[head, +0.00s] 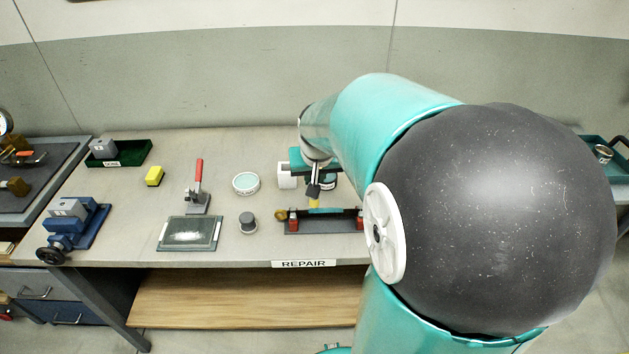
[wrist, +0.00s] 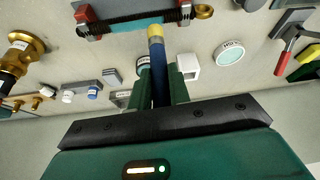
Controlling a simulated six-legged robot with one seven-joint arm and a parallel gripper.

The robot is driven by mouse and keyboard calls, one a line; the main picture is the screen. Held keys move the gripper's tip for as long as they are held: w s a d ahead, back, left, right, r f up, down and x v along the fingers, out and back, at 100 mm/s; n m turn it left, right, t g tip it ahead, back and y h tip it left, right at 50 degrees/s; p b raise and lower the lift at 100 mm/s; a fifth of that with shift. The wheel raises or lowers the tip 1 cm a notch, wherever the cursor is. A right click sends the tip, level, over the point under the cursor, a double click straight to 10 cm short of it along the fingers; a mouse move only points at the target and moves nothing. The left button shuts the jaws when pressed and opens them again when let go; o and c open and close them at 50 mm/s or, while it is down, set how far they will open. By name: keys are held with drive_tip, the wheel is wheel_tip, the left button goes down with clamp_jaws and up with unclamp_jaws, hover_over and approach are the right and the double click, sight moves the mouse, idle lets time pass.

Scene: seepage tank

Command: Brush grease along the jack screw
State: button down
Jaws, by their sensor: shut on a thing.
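The jack screw (head: 345,210) lies level between two red supports on a dark base, at the bench's front edge. A teal strip runs along it; I cannot tell whether this is grease. The screw also shows at the top of the wrist view (wrist: 130,21). My gripper (wrist: 162,85) is shut on the blue handle of a brush (wrist: 158,60). The brush's yellow tip points at the screw and appears close to it; contact cannot be told. In the head view my gripper (head: 313,190) is above and behind the screw, partly hidden by my arm.
A round white tub with a pale teal top (head: 246,183) and a white holder (head: 287,176) stand behind the screw. A grey knob-like part (head: 247,222), red-handled clamp (head: 198,190), glass plate (head: 190,233) and yellow block (head: 154,176) lie left. My arm hides the bench's right side.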

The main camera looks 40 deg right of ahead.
drive_tip(key=shift+r, duration=2.25)
